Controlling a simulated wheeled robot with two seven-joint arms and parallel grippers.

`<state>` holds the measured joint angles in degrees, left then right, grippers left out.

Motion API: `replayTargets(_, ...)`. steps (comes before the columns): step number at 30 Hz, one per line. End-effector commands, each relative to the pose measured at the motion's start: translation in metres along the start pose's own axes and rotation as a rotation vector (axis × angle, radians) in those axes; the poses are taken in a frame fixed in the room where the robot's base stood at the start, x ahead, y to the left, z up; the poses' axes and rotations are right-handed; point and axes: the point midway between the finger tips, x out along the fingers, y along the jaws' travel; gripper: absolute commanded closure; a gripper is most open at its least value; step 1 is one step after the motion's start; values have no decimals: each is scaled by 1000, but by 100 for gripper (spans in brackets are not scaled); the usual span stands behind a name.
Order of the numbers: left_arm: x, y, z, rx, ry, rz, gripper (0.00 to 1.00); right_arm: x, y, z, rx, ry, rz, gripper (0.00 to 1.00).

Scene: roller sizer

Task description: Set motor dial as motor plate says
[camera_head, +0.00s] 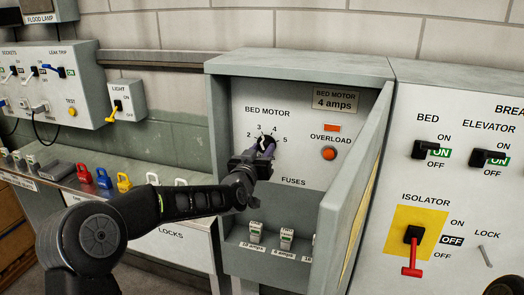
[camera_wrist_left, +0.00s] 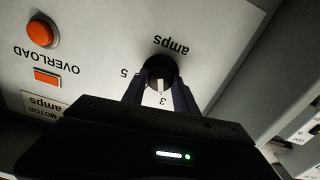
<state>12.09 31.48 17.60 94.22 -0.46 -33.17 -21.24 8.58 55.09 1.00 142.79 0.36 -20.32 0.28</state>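The motor plate (camera_head: 335,100) on the upper right of the bed motor panel reads "BED MOTOR 4 amps". The motor dial (camera_head: 267,141) is a round black knob with numbers around it, including 2, 3, 4 and 5. It also shows in the left wrist view (camera_wrist_left: 160,70), upside down, with a white mark that seems to point toward the 3. My left gripper (camera_head: 264,151) is at the dial. In the left wrist view its two fingers (camera_wrist_left: 160,84) are apart, one on each side of the knob; contact is unclear. My right gripper is not seen.
The open cabinet door (camera_head: 352,200) stands right of the dial. An orange overload button (camera_head: 328,153) is beside the dial, with fuses (camera_head: 286,239) below. An isolator with a red handle (camera_head: 411,254) is farther right. Coloured padlocks (camera_head: 104,178) sit left, behind my left arm.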

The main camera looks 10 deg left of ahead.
Motion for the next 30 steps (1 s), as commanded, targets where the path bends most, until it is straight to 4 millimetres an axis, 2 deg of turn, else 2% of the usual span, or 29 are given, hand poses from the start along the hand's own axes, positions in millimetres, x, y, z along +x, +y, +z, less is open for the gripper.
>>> replayTargets(2,0,0,0,0,0,0,73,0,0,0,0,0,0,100)
replayTargets(12,0,0,0,0,0,0,100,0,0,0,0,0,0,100)
replayTargets(23,0,0,1,21,0,0,100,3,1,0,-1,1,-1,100)
replayTargets(30,0,1,2,110,1,1,100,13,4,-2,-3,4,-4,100)
